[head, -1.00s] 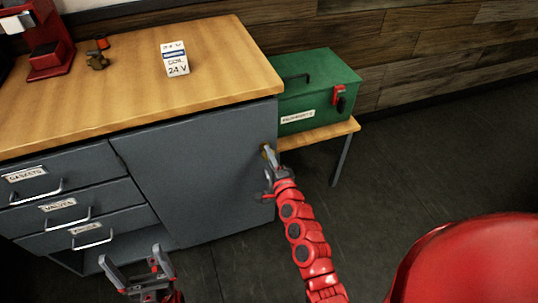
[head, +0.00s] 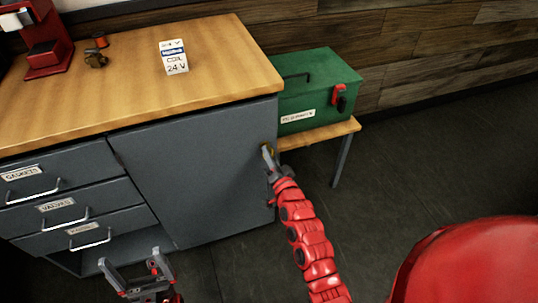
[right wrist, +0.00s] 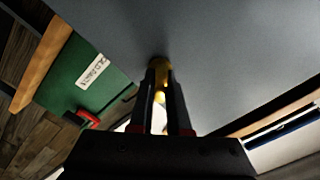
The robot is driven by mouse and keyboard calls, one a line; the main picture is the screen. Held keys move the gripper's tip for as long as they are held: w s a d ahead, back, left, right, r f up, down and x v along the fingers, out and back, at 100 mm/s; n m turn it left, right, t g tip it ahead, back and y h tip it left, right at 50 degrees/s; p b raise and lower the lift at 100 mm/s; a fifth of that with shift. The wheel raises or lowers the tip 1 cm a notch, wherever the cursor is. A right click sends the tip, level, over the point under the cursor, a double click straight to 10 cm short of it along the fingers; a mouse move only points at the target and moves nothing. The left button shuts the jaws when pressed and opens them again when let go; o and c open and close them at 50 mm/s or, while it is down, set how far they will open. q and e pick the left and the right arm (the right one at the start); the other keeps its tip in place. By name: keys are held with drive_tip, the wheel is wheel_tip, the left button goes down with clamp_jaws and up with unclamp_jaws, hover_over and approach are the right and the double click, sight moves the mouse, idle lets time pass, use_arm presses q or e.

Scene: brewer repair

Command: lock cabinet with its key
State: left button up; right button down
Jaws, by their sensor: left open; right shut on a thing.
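The grey cabinet door (head: 195,168) is closed, flush with the cabinet front. My right gripper (head: 267,150) is at the door's upper right edge, shut on the key. In the right wrist view my right gripper (right wrist: 160,85) holds the brass-coloured key (right wrist: 160,66) between its fingers, against the grey door face. The key's tip and the keyhole are hidden, so I cannot tell how deep it sits. My left gripper (head: 138,272) is open and empty, low in front of the drawers.
Labelled drawers (head: 65,205) are left of the door. A coil box (head: 174,57), small brass part (head: 95,60) and red machine (head: 45,45) stand on the wooden top (head: 120,95). A green toolbox (head: 318,88) sits on a low bench (head: 345,127) at right.

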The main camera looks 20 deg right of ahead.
drive_tip(key=n, duration=0.4)
drive_tip(key=shift+n, duration=0.3)
drive_tip(key=n, duration=0.4)
drive_tip(key=shift+n, duration=0.3)
drive_tip(key=c, duration=0.9)
unclamp_jaws()
drive_tip(key=shift+s, duration=0.1)
drive_tip(key=s, duration=0.5)
drive_tip(key=s+p, duration=0.1)
drive_tip(key=s, duration=1.1)
drive_tip(key=shift+s+d, duration=0.1)
drive_tip(key=shift+d, duration=0.2)
